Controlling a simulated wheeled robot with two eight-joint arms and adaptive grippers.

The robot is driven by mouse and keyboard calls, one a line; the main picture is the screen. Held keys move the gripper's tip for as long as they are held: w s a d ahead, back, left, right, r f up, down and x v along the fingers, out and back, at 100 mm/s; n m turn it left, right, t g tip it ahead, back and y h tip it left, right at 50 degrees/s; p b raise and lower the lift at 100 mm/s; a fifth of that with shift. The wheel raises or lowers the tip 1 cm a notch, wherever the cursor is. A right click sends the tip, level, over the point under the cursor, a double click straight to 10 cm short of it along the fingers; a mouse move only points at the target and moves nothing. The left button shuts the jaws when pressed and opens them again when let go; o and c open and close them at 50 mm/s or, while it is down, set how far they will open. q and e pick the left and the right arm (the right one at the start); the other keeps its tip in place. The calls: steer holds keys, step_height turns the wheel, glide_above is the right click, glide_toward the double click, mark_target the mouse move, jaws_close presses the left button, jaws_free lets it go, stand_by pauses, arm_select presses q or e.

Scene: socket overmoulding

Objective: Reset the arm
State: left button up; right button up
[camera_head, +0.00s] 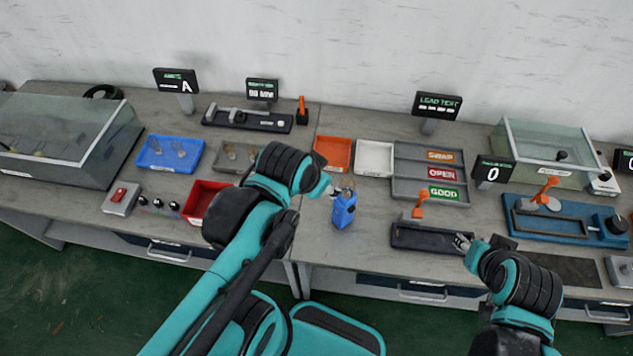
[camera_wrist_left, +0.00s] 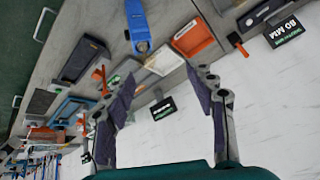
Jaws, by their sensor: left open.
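My left gripper (camera_head: 329,191) reaches in from the left above the table, beside a small blue device (camera_head: 344,210). In the left wrist view its two fingers (camera_wrist_left: 163,100) stand wide apart with nothing between them. The blue device also shows in that view (camera_wrist_left: 137,22), beyond the fingers and apart from them. My right gripper (camera_head: 462,241) is low at the front right, by the end of a dark fixture (camera_head: 430,240) with an orange handle. It is too small to tell whether its fingers are open.
An orange tray (camera_head: 333,153), a white tray (camera_head: 374,158) and a grey sorting tray (camera_head: 405,174) lie behind the device. A blue tray (camera_head: 170,153) and red bin (camera_head: 203,203) are left. Glass-sided cases stand at both sides; a blue fixture (camera_head: 520,222) is right.

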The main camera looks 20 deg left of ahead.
arm_select(q)
steer(key=n, duration=0.2)
steer(key=s+n+t, duration=0.1)
steer(key=shift+a+f, duration=0.2)
steer(key=shift+f, duration=0.05)
step_height(320, 180, down, 11)
steer(key=b, duration=1)
steer(key=shift+r+b, duration=0.2)
steer(key=shift+b, duration=0.1)
